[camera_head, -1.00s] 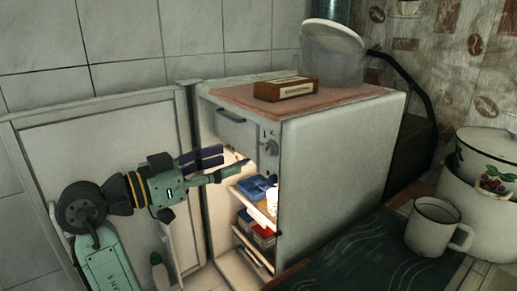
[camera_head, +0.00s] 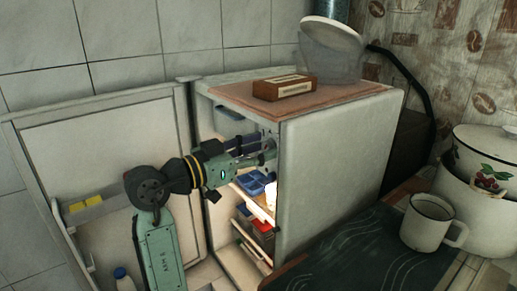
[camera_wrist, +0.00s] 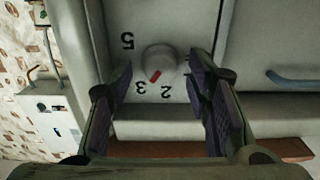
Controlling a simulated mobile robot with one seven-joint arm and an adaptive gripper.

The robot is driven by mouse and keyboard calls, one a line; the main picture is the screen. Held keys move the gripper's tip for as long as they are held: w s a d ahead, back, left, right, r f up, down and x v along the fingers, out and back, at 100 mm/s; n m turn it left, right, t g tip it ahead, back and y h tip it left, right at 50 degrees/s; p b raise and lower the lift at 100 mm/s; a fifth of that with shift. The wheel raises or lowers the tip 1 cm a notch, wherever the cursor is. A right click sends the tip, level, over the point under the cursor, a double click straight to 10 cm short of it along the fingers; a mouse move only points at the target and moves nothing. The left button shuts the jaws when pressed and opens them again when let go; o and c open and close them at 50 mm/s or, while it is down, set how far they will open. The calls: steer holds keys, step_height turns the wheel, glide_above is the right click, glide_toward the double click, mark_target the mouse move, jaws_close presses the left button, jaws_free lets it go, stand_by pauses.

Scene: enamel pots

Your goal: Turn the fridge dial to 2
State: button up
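The fridge (camera_head: 340,150) stands with its door (camera_head: 110,140) open to the left. The fridge dial (camera_wrist: 158,58) is a pale round knob on the inner control panel, upside down in the wrist view. Its red mark points between the printed 3 and 2. A 5 also shows on the panel. My gripper (camera_wrist: 160,82) is open, one finger on each side of the dial with gaps visible. In the head view my gripper (camera_head: 264,150) reaches into the fridge's upper right and largely covers the dial.
Shelves inside hold a blue tray (camera_head: 256,182) and red containers (camera_head: 262,227) below the gripper. A brown box (camera_head: 284,87) lies on the fridge top. A white mug (camera_head: 427,222) and a pot (camera_head: 485,175) stand at right. The open door is close to my arm.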

jaws_close()
stand_by(0.3)
steer(key=n+p, duration=0.3)
steer(key=n, duration=0.2)
steer(key=shift+r+p, duration=0.15)
steer(key=shift+p, duration=0.2)
steer(key=shift+w+a+n+p, duration=0.1)
steer(key=shift+n+p, duration=1.2)
steer(key=shift+n, duration=0.6)
steer(key=shift+f, duration=0.2)
steer(key=shift+o, duration=0.6)
jaws_free()
